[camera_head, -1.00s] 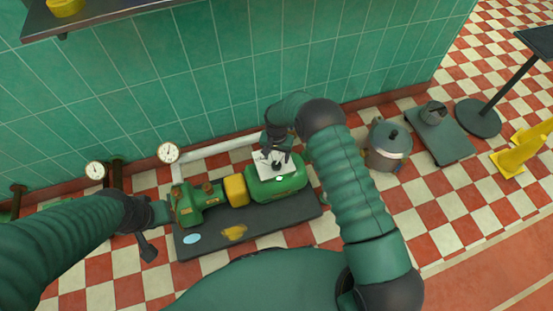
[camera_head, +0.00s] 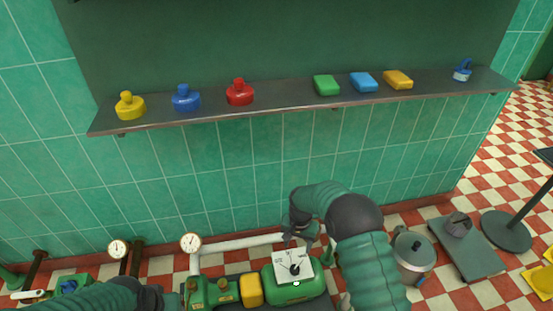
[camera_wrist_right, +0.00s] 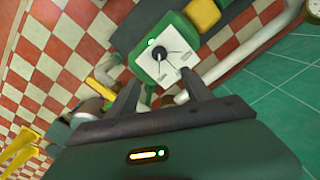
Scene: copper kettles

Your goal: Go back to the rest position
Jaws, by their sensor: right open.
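My right gripper (camera_head: 296,241) is open and empty. In the head view it is just behind a white dial plate (camera_head: 294,266) with a dark knob, on a green motor unit (camera_head: 318,289). In the right wrist view the two dark fingers of my right gripper (camera_wrist_right: 160,78) are spread, with the dial plate (camera_wrist_right: 166,62) and its knob showing beyond them. They look apart from it. My left arm (camera_head: 110,296) comes in at the bottom left. Its gripper (camera_head: 168,300) is partly cut off at the bottom edge, so its jaws cannot be made out.
A wall shelf (camera_head: 290,104) holds yellow, blue and red kettle-like pots, coloured blocks and a small blue item. A pale pipe (camera_head: 240,242) with gauges runs behind the motor. A metal pot (camera_head: 412,254) and a dark scale plate (camera_head: 475,262) stand at right.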

